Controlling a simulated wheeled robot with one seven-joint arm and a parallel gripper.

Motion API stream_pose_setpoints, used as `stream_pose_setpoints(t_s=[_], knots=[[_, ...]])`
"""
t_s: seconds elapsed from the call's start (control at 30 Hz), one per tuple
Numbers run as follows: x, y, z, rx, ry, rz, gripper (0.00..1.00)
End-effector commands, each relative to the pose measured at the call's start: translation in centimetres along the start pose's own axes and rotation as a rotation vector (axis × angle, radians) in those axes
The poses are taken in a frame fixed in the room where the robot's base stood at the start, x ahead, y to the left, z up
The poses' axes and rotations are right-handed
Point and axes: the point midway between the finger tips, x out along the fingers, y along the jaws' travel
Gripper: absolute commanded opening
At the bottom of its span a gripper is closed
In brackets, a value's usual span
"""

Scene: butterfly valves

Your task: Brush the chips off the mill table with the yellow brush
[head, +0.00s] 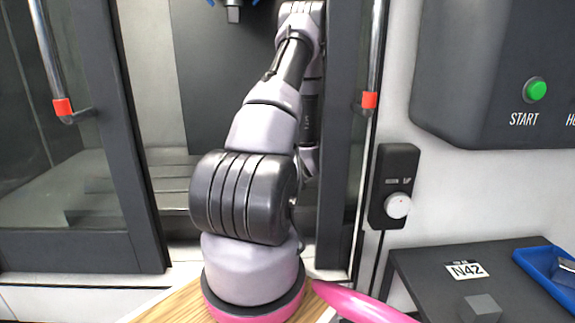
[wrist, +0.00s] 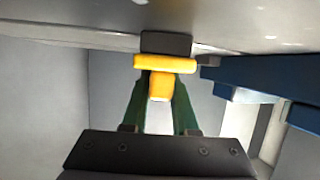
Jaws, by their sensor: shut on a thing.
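The yellow brush (wrist: 165,64) is in the wrist view, with a dark block, seemingly its bristles (wrist: 166,43), at its far end. My gripper (wrist: 160,88) has its green fingers shut on the brush's yellow handle. The bristle end is close to a light grey surface (wrist: 225,25), likely the mill table, along the top of the wrist view; I cannot tell whether they touch. A few small pale specks (wrist: 270,37) on that surface may be chips. In the head view my arm reaches into the machine and hides the brush and most of the work area.
A blue block-like part (wrist: 255,77) lies close right of the brush. In the head view, dark door frames (head: 345,200) stand either side of my arm. A control box (head: 490,80), a knob panel (head: 394,185) and a side table (head: 430,275) with a blue tray (head: 545,262) are at right.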

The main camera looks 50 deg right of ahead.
Motion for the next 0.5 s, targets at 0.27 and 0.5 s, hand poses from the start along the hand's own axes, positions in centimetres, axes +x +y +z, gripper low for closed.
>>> stream_pose_setpoints(t_s=[0.27,0.5], knots=[[-0.7,-0.4,-0.5,0.013,-0.024,-0.005,0.0],[-1.5,-0.3,-3.1,0.008,-0.016,-0.004,0.0]])
